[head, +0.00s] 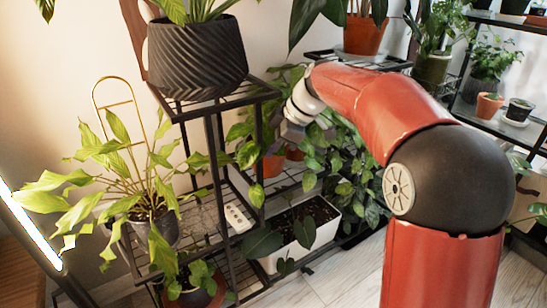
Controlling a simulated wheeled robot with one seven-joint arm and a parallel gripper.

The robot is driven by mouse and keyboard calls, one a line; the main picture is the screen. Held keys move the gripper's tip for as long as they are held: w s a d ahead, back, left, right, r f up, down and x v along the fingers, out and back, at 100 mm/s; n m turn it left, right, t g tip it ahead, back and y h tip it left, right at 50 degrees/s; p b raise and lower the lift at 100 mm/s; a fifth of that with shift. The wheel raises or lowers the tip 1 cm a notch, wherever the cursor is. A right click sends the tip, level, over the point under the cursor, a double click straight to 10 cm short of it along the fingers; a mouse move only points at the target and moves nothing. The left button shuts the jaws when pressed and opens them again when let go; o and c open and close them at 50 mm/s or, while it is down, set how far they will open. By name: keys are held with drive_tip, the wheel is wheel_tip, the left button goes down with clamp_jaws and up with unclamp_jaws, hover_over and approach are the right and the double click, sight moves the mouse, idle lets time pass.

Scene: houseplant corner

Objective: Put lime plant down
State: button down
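A lime-green leafy plant (135,180) stands at the left in a dark grey pot (157,228) on a wire shelf, with a gold hoop trellis behind its leaves. It looks like the lime plant, and nothing of mine touches it. My gripper (291,131) is well to its right, at the end of my red arm, beside the black stand and in front of dark green foliage. Its fingers are small and partly lost against the leaves, so I cannot tell whether they are open or hold anything.
A ribbed black pot (197,57) sits on the stand's top shelf (258,91). A white planter (300,232) and terracotta pots (273,165) crowd the middle. Bare floor (345,275) shows in front.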

wheel_tip(320, 180, down, 3)
drive_tip(key=shift+d+f, duration=0.1)
drive_tip(key=shift+d, duration=0.05)
drive_tip(key=c, duration=2.1)
unclamp_jaws()
drive_tip(key=shift+f+b, duration=0.15)
drive_tip(key=shift+b, duration=0.15)
drive_tip(key=o, duration=0.5)
